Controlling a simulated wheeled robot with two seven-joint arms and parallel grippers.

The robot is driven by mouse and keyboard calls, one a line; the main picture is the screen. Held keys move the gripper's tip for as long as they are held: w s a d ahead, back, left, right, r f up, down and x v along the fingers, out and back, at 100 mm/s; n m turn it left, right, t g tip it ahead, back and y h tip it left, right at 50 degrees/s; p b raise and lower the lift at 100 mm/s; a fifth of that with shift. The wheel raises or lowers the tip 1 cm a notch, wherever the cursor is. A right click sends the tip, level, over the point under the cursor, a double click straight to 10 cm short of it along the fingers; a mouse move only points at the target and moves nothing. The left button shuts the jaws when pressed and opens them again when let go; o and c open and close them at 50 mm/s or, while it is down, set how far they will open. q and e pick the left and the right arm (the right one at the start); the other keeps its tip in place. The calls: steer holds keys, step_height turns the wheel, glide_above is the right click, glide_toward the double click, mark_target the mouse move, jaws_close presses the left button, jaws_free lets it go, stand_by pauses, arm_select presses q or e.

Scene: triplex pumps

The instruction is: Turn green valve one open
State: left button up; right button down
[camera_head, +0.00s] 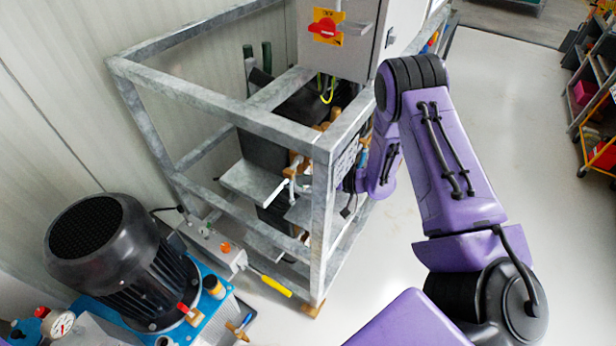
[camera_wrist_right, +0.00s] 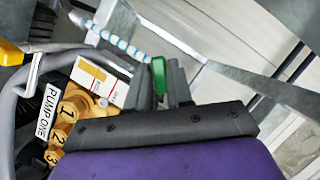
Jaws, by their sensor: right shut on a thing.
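The green valve handle (camera_wrist_right: 158,73) shows in the right wrist view, between the fingers of my right gripper (camera_wrist_right: 163,84). The gripper is shut on it. A white tag reading PUMP ONE (camera_wrist_right: 48,112) and brass parts numbered 1, 2 and 3 (camera_wrist_right: 66,125) are left of the gripper. In the head view, my right arm reaches to the side of the metal frame (camera_head: 322,215); the fingers and the green handle are hidden there. My left gripper is not in view.
A grey cabinet with a red rotary switch (camera_head: 324,27) stands above the frame. A black motor (camera_head: 112,250) on a blue base is at the lower left. Shelves (camera_head: 598,70) stand at the far right. The floor (camera_head: 545,150) between is clear.

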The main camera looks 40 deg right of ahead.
steer(key=shift+s+a+n+t+h+p, duration=0.15)
steer(key=shift+n+t+h+p, duration=0.15)
steer(key=shift+n+h, duration=1.1)
steer(key=shift+a+n+t+h+p, duration=0.1)
steer(key=shift+n+t+h+p, duration=0.15)
steer(key=shift+n+h, duration=1.1)
steer(key=shift+n+y, duration=0.45)
steer(key=shift+n, duration=0.2)
steer(key=c, duration=1.1)
jaws_free()
steer(key=shift+s+r, duration=0.1)
